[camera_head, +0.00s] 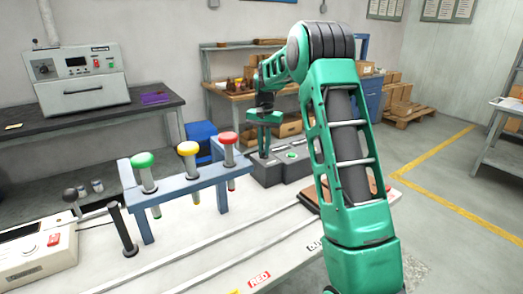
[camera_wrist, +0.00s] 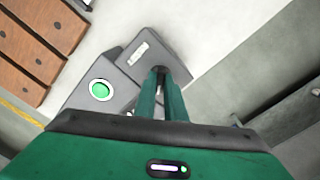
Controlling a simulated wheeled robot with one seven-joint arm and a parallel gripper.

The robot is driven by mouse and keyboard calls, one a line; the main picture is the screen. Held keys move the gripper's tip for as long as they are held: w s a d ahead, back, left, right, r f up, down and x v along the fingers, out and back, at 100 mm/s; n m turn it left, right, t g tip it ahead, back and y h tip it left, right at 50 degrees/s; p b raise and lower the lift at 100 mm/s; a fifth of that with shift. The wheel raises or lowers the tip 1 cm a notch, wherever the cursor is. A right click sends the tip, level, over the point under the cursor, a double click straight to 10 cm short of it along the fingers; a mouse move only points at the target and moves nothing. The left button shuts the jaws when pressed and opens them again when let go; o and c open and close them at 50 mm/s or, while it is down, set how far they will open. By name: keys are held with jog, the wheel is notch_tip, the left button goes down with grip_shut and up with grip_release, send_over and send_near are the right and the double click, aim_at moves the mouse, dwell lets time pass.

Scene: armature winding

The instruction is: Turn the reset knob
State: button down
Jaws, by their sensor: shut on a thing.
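My gripper (camera_wrist: 160,73) reaches down to a grey control box (camera_wrist: 178,62) that has a pale label on its top. Its two green fingers are close together, shut on the reset knob. The knob is almost wholly hidden; only a small dark bit shows between the fingertips, so its angle cannot be told. In the head view my gripper (camera_head: 264,152) stands upright over the same grey box (camera_head: 266,174) at the far end of the white bench.
A grey box with a green button (camera_wrist: 101,90) adjoins the control box. A brown slotted block (camera_wrist: 40,45) lies beyond it. In the head view a blue rack (camera_head: 180,181) with green, yellow and red-topped tools stands left of my arm.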

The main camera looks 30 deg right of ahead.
jog(key=n, duration=0.5)
jog(key=shift+w+r+n, duration=0.1)
jog(key=shift+w+n, duration=0.1)
jog(key=shift+n, duration=0.1)
jog(key=n, duration=0.4)
jog(key=shift+n, duration=0.4)
jog(key=c, duration=1.9)
grip_release()
jog(key=shift+o, duration=0.4)
